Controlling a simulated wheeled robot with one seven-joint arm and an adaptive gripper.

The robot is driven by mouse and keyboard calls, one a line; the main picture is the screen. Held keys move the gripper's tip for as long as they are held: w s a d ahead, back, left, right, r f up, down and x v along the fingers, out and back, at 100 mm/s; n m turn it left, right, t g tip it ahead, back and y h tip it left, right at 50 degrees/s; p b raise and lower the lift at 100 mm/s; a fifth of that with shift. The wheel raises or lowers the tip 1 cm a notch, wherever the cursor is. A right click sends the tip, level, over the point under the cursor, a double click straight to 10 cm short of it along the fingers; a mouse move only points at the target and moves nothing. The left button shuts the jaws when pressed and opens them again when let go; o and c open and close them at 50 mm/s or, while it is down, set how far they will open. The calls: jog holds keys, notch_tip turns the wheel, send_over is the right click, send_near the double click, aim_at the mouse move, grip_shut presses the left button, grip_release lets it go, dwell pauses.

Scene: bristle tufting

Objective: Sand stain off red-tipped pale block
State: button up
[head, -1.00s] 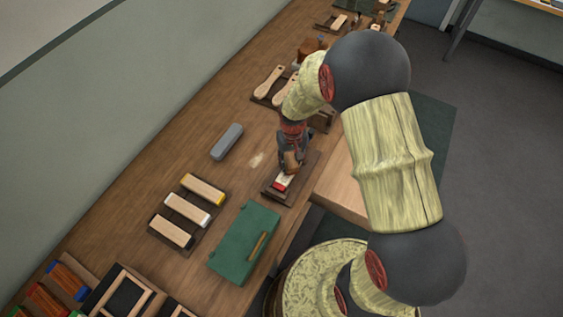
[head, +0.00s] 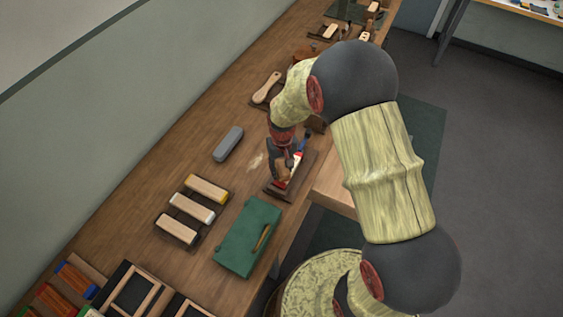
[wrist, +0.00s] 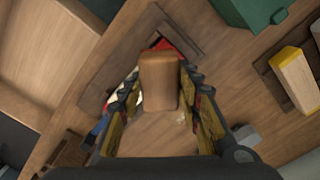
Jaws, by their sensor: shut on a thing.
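My gripper (head: 286,168) is over the dark wooden holder (head: 275,189) near the bench's front edge. In the wrist view my gripper (wrist: 160,115) has its fingers on both sides of a brown wooden block (wrist: 159,78), and it is shut on this block. The red-tipped pale block lies in the holder under it; its red end (head: 281,185) shows in the head view, and red also shows past the brown block in the wrist view (wrist: 168,45). Most of the pale face is hidden, so I cannot see the stain or tell whether the blocks touch.
Several pale blocks, one yellow-tipped (head: 207,188), lie on a dark rack at left. A green box (head: 248,237) stands in front of them. A grey oblong (head: 228,144) lies behind the holder beside a light dusty patch (head: 255,162).

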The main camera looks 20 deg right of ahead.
jog(key=shift+s+r+p, duration=0.15)
jog(key=shift+r+p, duration=0.65)
jog(key=shift+r, duration=0.55)
jog(key=shift+s+r+p, duration=0.1)
jog(key=shift+r+p, duration=0.7)
jog(key=shift+r, duration=0.55)
